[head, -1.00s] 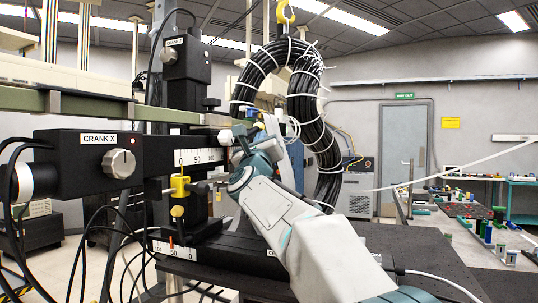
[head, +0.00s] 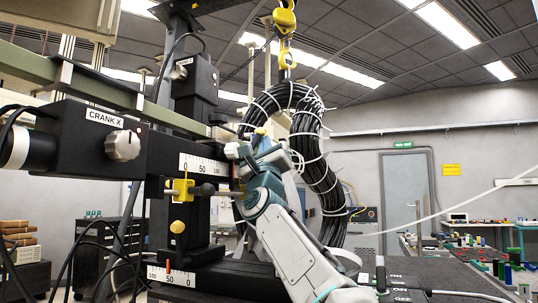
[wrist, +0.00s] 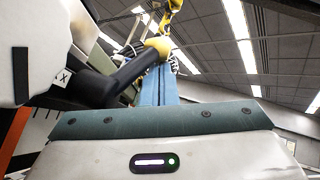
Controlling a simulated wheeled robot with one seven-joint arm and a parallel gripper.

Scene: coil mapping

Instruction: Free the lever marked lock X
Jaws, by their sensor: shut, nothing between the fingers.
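A small label there reads X (wrist: 63,77); any other wording is hidden. The blue fingers of my gripper (wrist: 158,85) are shut and empty. They point up at the knob and overlap it in the picture; I cannot tell whether they touch. In the head view my gripper (head: 262,146) is at the right end of the upper scale, beside a small yellow tip (head: 260,131) that looks like the knob.
The CRANK X housing (head: 105,140) with its knob is at left. A yellow block (head: 180,188) with a rod sits below the upper scale (head: 205,166). The black cable coil (head: 315,165) hangs from a yellow hook (head: 285,22) close behind my arm. Loose cables hang at lower left.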

